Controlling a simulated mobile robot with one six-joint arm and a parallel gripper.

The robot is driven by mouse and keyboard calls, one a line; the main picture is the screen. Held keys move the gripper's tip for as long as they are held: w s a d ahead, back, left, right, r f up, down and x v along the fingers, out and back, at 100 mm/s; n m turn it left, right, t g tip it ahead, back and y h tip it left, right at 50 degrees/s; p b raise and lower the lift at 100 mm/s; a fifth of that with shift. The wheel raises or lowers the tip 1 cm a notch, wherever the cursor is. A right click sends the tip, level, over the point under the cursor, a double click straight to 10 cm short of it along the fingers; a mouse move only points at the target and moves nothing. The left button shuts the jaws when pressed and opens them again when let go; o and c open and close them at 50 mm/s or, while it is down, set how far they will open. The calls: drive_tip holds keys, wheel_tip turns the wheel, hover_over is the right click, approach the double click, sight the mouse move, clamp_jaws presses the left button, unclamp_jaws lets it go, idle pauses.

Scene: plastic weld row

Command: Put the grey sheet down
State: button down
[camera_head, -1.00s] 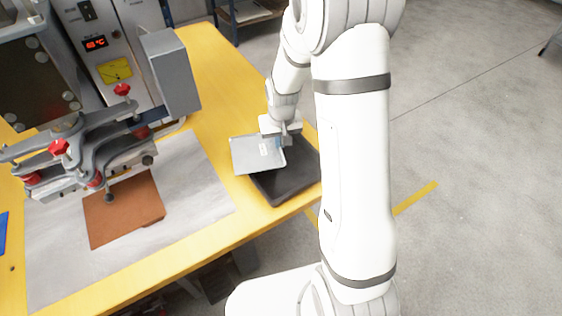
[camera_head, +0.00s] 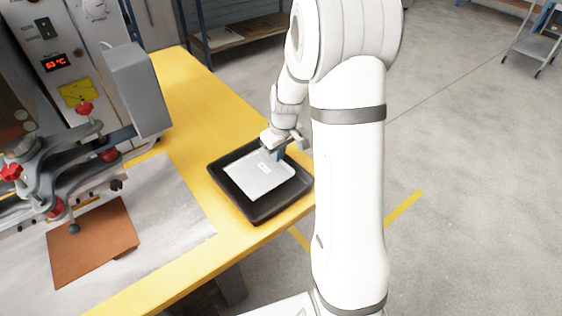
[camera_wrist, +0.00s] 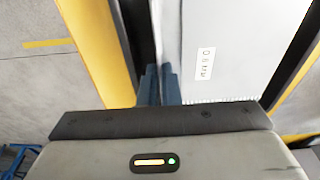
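The grey sheet (camera_head: 258,176) is a thin light-grey plate with a small white label. In the head view it lies within the outline of the black tray (camera_head: 218,181) near the table's right edge. I cannot tell whether it rests on the tray's floor or hangs just above it. My gripper (camera_head: 279,154) is at the sheet's far right edge. In the wrist view the blue fingers (camera_wrist: 161,72) are close together on the sheet's edge, and the labelled sheet (camera_wrist: 235,50) extends right of them. The fingertips' contact is partly hidden.
The yellow table (camera_head: 190,115) carries a grey machine (camera_head: 140,85) with red-knobbed clamps on the left. A brown plate (camera_head: 92,242) lies on a grey mat (camera_head: 185,220). A shelf (camera_head: 240,38) stands behind.

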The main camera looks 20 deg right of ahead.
drive_tip(key=shift+f, duration=1.65)
drive_tip(key=shift+f+b, duration=0.25)
drive_tip(key=shift+b, duration=0.05)
drive_tip(key=c, duration=1.6)
unclamp_jaws()
drive_tip(key=shift+r, duration=0.1)
drive_tip(key=shift+c, duration=0.2)
drive_tip(key=r, duration=0.4)
drive_tip(key=s+r+p, duration=0.1)
drive_tip(key=r, duration=0.7)
drive_tip(key=shift+s+d+r, duration=0.1)
drive_tip(key=shift+s+d, duration=0.15)
drive_tip(key=shift+s, duration=0.1)
drive_tip(key=s+a+r+m, duration=0.2)
drive_tip(key=s+a+r, duration=0.1)
drive_tip(key=s, duration=0.7)
drive_tip(key=s+a+r+m, duration=0.2)
drive_tip(key=s+a+r, duration=0.1)
drive_tip(key=s, duration=0.8)
drive_tip(key=shift+s+r+t+h, duration=0.15)
drive_tip(key=shift+r+t+h, duration=0.15)
drive_tip(key=shift+r, duration=0.05)
